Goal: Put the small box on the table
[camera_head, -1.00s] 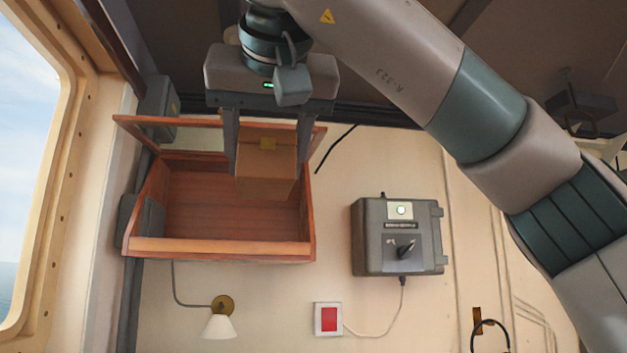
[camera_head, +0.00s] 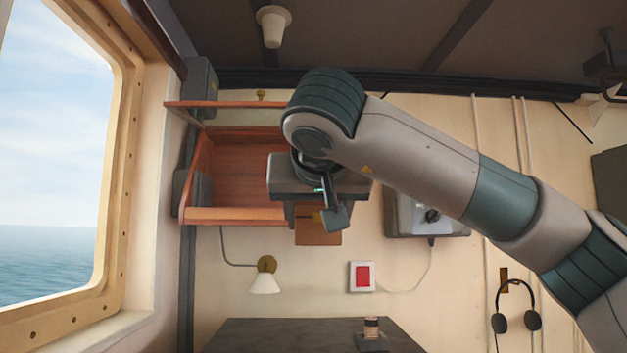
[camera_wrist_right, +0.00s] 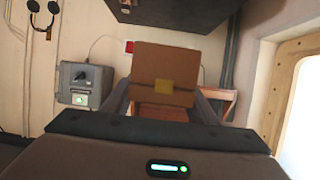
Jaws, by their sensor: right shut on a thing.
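The small box (camera_head: 318,229) is brown cardboard with a yellow patch. My right gripper (camera_head: 318,215) is shut on it and holds it in the air in front of the wall, just below and right of the wooden shelf. In the right wrist view the box (camera_wrist_right: 165,70) sits between the two fingers (camera_wrist_right: 163,100). The arm and gripper body hide the box's upper part in the head view. The dark table (camera_head: 270,335) shows at the bottom of the head view, below the box. My left gripper is not in view.
The open wooden shelf (camera_head: 235,214) hangs on the wall by the window. A wall lamp (camera_head: 265,280), a red switch (camera_head: 362,276) and a grey box (camera_head: 400,222) are on the wall. A small item (camera_head: 371,330) stands on the table; the table's left part looks clear.

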